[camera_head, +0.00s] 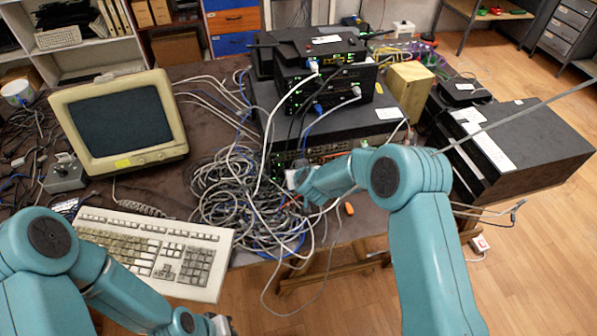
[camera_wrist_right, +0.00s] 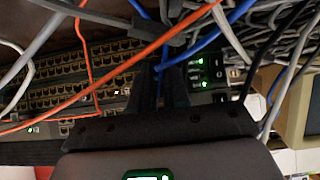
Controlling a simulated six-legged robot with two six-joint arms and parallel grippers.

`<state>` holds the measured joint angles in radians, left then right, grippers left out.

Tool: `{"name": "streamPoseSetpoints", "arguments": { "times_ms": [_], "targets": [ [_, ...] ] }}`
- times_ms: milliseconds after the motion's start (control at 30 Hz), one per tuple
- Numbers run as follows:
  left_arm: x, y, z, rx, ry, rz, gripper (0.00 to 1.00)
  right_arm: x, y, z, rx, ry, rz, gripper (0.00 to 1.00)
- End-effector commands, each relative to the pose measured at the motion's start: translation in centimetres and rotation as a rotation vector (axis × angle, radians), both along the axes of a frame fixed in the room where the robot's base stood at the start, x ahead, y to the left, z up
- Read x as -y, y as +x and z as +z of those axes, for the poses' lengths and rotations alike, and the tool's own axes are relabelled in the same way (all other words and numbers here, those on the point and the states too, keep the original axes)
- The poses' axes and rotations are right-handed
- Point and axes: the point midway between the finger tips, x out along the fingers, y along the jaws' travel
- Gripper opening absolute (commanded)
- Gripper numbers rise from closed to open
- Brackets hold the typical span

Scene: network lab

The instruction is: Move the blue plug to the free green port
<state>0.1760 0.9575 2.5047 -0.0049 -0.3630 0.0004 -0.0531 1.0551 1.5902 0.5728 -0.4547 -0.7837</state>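My right gripper (camera_wrist_right: 162,75) is in front of the network switch, with its two dark fingers close together. A blue cable (camera_wrist_right: 205,40) runs down from the upper right to the fingertips, and a blue strip shows between the fingers. The blue plug itself is not clear, and I cannot tell whether the fingers grip it. Green lights (camera_wrist_right: 201,62) glow on the panel just right of the fingers; which port is free is unclear. In the head view my right gripper (camera_head: 298,178) is small and mostly hidden by its arm. My left gripper (camera_head: 222,324) is cut off at the bottom edge.
Orange cables (camera_wrist_right: 100,85) and grey cables cross in front of the switch ports (camera_wrist_right: 60,95). A heap of tangled cables (camera_head: 240,195) lies below the device stack (camera_head: 325,85). A keyboard (camera_head: 160,250) and a monitor (camera_head: 120,122) stand to the left.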

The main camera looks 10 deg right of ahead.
Motion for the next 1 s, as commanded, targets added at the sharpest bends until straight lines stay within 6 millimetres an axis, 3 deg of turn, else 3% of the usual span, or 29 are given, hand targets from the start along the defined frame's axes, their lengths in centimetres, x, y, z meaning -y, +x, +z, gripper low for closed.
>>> {"name": "streamPoseSetpoints", "arguments": {
  "times_ms": [33, 100, 133, 567, 1000],
  "targets": [
    [0.0, 0.0, 0.1, 0.000, 0.000, 0.000, 0.00, 0.0, 0.1, 0.1, 0.001, -0.001, -0.001, 0.19],
    [0.0, 0.0, 0.0, 0.000, 0.000, 0.000, 0.00, 0.0, 0.1, 0.0, 0.001, -0.001, -0.001, 0.41],
    [0.0, 0.0, 0.0, 0.000, 0.000, 0.000, 0.00, 0.0, 0.1, 0.0, 0.001, -0.001, -0.001, 0.45],
    [0.0, 0.0, -0.2, 0.000, 0.000, 0.000, 0.00, 0.1, -0.9, 1.0, 0.002, -0.001, 0.001, 0.45],
    [0.0, 0.0, -1.0, 0.000, 0.000, 0.000, 0.00, 0.3, -9.4, 8.1, 0.003, 0.000, 0.001, 0.45]
  ]
}}
